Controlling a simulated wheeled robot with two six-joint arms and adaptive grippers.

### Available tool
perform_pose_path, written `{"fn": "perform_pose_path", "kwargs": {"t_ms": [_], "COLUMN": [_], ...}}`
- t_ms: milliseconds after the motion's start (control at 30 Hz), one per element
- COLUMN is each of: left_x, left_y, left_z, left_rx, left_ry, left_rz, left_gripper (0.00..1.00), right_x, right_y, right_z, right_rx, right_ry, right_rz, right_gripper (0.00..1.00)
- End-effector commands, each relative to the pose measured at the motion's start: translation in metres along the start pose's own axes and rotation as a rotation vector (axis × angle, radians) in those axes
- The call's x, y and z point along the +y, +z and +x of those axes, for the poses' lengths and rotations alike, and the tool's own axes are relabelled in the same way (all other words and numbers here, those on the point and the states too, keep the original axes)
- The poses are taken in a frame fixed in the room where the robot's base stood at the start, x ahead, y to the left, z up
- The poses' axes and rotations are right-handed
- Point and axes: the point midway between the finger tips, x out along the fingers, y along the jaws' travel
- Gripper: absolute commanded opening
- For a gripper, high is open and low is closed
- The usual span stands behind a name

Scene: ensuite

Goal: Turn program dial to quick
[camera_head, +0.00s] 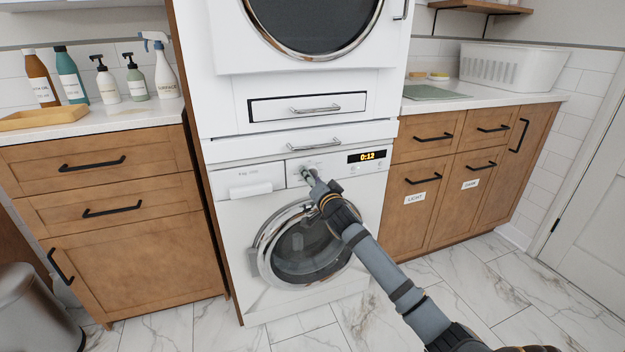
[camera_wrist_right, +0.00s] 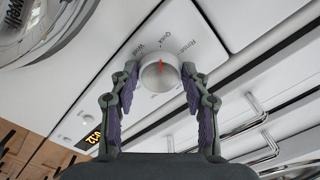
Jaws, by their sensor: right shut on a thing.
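The program dial (camera_wrist_right: 158,77) is a round white knob with a red pointer mark on the washer's white front panel. In the right wrist view the red mark points up the picture, close to the printed word "Quick", with "Wool" to its left and "Rinse" to its right. My right gripper (camera_wrist_right: 160,84) has one finger on each side of the knob and is shut on it. In the head view my right gripper (camera_head: 307,178) reaches the panel from the lower right and mostly hides the dial. My left gripper is not in view.
The washer (camera_head: 232,225) has a lit display (camera_head: 367,156) reading 0:12, a detergent drawer (camera_head: 248,188) and a round glass door (camera_head: 300,250) below my arm. A pull-out handle (camera_head: 312,144) is just above the panel. Wooden cabinets stand on both sides.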

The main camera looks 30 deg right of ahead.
Motion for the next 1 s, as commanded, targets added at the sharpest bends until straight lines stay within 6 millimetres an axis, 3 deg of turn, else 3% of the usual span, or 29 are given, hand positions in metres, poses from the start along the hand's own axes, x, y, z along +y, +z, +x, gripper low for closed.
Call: {"fn": "perform_pose_path", "kwargs": {"t_ms": [133, 167, 300, 667, 767, 1000], "left_x": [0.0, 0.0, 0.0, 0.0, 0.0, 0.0], "left_y": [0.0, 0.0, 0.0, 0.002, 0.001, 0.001], "left_z": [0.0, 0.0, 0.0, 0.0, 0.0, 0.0], "left_rx": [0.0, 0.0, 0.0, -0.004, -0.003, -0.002], "left_ry": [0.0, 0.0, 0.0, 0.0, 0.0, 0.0], "left_rz": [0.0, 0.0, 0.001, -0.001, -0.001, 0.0], "left_gripper": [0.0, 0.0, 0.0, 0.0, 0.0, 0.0], "right_x": [0.002, 0.002, 0.001, 0.001, 0.002, 0.001], "right_y": [0.002, 0.002, 0.001, 0.001, 0.001, 0.002], "right_z": [0.0, 0.0, 0.0, -0.003, -0.017, -0.079], "right_rx": [-0.003, -0.003, -0.002, -0.001, -0.002, -0.007], "right_ry": [0.003, 0.003, 0.003, 0.002, 0.002, -0.001], "right_rz": [0.001, 0.001, 0.0, -0.003, -0.008, -0.017], "right_gripper": [0.15, 0.5, 0.69, 0.69, 0.69, 0.69]}}
